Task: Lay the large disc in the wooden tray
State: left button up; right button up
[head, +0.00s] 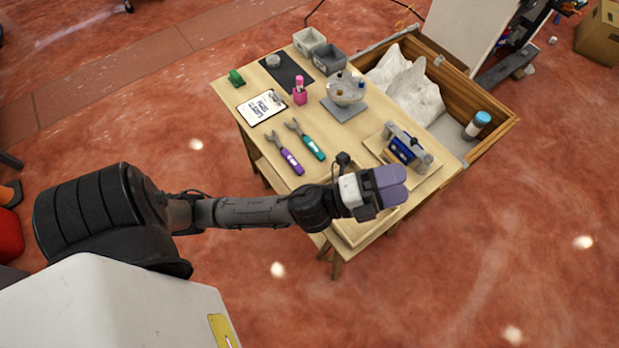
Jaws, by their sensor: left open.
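My left gripper (390,187), with purple fingers, is above the near right part of the wooden table (325,175). It is open, and I see nothing between its fingers. Below it, a light wooden tray (352,238) lies near the table's front edge, its inside mostly hidden by the gripper and arm. I cannot make out a large disc; a small grey round thing (273,61) sits on the dark mat at the back left. My right gripper is not in view.
A clear round vessel on a grey base (343,108) stands mid-table. A blue clamp-like device (403,150) stands to the right. Two wrenches, purple (291,161) and teal (312,147), lie left of the gripper. A wooden crate (495,135) adjoins the table's right side.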

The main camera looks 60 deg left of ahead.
pick_arm(q)
jog(key=s+a+f+n+g+y, duration=0.2)
jog(key=a+f+n+g+y, duration=0.2)
jog(key=a+f+n+y, duration=0.45)
jog(key=s+d+f+n+g+h, duration=0.1)
jog(key=s+d+f+n+g, duration=0.1)
jog(key=s+f+n+g, duration=0.9)
jog(key=s+f+g, duration=0.1)
jog(key=s+f, duration=0.3)
jog(key=s, duration=0.3)
jog(key=shift+d+g, duration=0.25)
jog(key=shift+g, duration=0.15)
